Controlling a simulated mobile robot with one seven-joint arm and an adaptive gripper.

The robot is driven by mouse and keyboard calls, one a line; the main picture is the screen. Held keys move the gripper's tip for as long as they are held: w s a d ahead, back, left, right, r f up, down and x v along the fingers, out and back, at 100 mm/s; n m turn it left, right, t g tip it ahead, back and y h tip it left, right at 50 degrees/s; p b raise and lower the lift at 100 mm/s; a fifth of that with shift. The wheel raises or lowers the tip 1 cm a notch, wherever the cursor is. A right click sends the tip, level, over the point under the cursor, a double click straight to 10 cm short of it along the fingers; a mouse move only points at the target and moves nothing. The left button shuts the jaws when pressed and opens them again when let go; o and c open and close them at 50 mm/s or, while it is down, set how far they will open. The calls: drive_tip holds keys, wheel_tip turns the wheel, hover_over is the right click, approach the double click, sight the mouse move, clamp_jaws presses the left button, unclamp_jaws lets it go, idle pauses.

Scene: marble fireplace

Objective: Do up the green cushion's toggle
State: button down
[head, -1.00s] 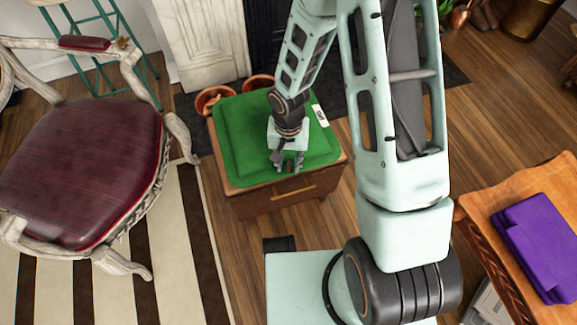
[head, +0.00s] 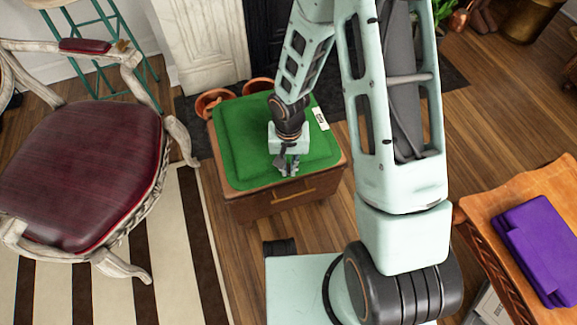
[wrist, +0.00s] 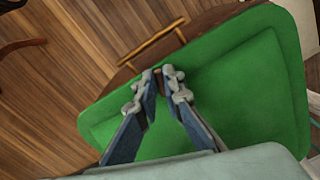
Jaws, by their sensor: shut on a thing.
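The green cushion (head: 238,150) lies flat on a small wooden cabinet (head: 262,207). It also shows in the wrist view (wrist: 240,95), with a raised middle and a flat border. My gripper (head: 288,172) is over the cushion's near side, fingers pointing down. In the wrist view my gripper (wrist: 160,74) has its fingertips close together at the cushion's edge by the drawer handle. A small brown piece, seemingly the toggle (wrist: 158,76), shows between the fingertips. The fingers mostly hide it, and I cannot see a loop.
Terracotta pots (head: 212,101) stand behind the cabinet. A white tag (head: 320,118) lies at the cushion's right edge. A red-seated chair (head: 80,170) stands to the left. A wooden table (head: 490,200) with a purple folded item (head: 545,245) is at the right.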

sight(289, 170)
drive_tip(key=n, duration=0.3)
drive_tip(key=shift+d+n, duration=0.1)
drive_tip(key=shift+n, duration=0.3)
drive_tip(key=c, duration=2)
unclamp_jaws()
drive_tip(key=shift+c, duration=0.2)
wheel_tip(289, 170, up, 12)
